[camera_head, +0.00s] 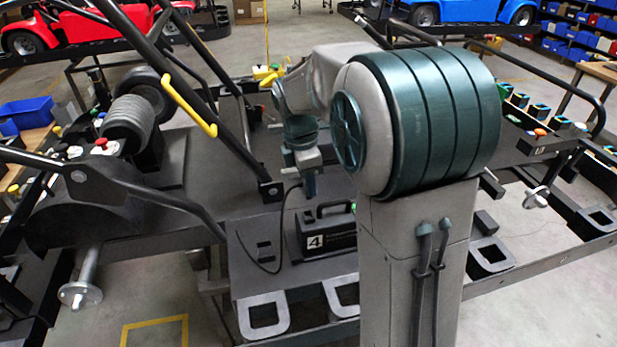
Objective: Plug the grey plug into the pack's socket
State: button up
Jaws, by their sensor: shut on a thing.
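The pack (327,236) is a black box with a carrying handle and a white number 4 label, standing on a dark tray of the kart stand. My gripper (310,188) points down just above the pack's handle, apart from it. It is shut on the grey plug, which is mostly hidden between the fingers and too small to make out. A thin black cable (280,225) leaves the gripper on its left and loops down to the tray beside the pack. The pack's socket cannot be made out from here.
My own arm covers the area right of the pack. A sloping black tube with a yellow handle (190,103) rises to the left. A black motor-like part (130,120) stands farther left. Grey loop-shaped brackets (264,316) line the tray's front edge.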

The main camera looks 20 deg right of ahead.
jog(key=shift+f+b, duration=1.4)
jog(key=shift+f, duration=0.95)
jog(key=shift+f+b, duration=0.5)
jog(key=shift+f, duration=0.8)
jog(key=o, duration=1.1)
jog(key=shift+r, duration=0.1)
jog(key=shift+r, duration=0.1)
jog(key=r, duration=0.4)
jog(key=a+r, duration=0.1)
jog(key=r, duration=0.8)
jog(key=shift+a+r, duration=0.25)
jog(key=shift+a, duration=0.05)
jog(key=s+f+m+t, duration=0.1)
jog(key=s+f+m, duration=0.2)
jog(key=s+m, duration=0.3)
jog(key=s+d+f+m+t+y, duration=0.1)
jog(key=s+f+m, duration=0.2)
jog(key=s+m, duration=0.3)
jog(key=s+f+m+t, duration=0.1)
jog(key=s+f+m, duration=0.3)
jog(key=s, duration=0.5)
jog(key=shift+d+m, duration=0.25)
jog(key=shift+m, duration=0.75)
